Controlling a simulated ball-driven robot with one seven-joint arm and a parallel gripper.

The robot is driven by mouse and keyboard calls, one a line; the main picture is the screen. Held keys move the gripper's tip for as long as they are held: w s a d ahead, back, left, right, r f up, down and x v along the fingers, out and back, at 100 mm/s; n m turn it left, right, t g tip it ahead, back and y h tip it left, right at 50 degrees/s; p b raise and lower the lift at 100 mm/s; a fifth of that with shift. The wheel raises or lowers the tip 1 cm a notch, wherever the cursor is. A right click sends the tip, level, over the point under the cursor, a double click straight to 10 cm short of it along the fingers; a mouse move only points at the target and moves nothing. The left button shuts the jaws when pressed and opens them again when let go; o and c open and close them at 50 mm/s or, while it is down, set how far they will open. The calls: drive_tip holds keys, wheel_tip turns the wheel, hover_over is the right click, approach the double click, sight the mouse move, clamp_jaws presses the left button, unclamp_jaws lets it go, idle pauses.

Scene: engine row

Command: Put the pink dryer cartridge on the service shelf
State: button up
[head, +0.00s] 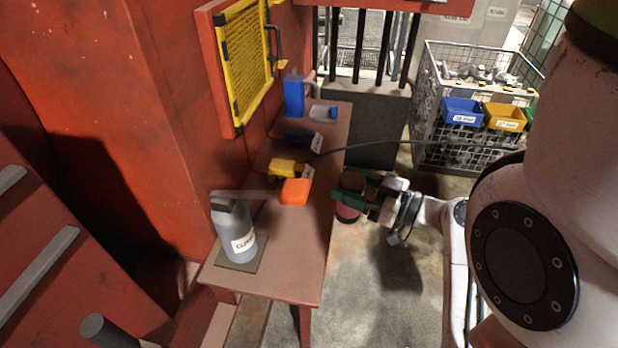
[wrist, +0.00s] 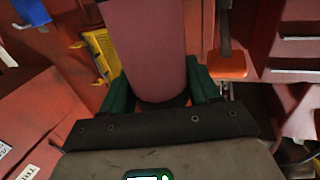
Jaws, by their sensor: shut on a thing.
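The pink dryer cartridge (wrist: 148,45) is an upright-looking dull pink cylinder between the green fingers of my gripper (wrist: 160,95) in the wrist view. In the head view the cartridge (head: 347,211) shows below and beside my gripper (head: 355,190), partly hidden by it. My gripper is shut on it, just off the right edge of the service shelf (head: 290,255), a narrow reddish-brown top along the red wall. The cartridge appears apart from the shelf.
On the shelf stand a grey labelled bottle (head: 234,232) on a dark mat, an orange block (head: 295,191), a yellow item (head: 283,167) and a blue container (head: 293,96). Bare shelf lies front right of the orange block. A wire cage (head: 430,95) with bins stands behind right.

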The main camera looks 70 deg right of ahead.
drive_tip(key=w+d+f+p, duration=0.2)
drive_tip(key=w+d+f, duration=0.5)
drive_tip(key=w+f, duration=0.3)
drive_tip(key=shift+d+f+p, duration=0.2)
drive_tip(key=shift+f+p, duration=0.2)
drive_tip(key=shift+f, duration=0.65)
drive_tip(key=shift+f, duration=0.2)
drive_tip(key=o, duration=1.2)
drive_tip(key=shift+r, duration=0.1)
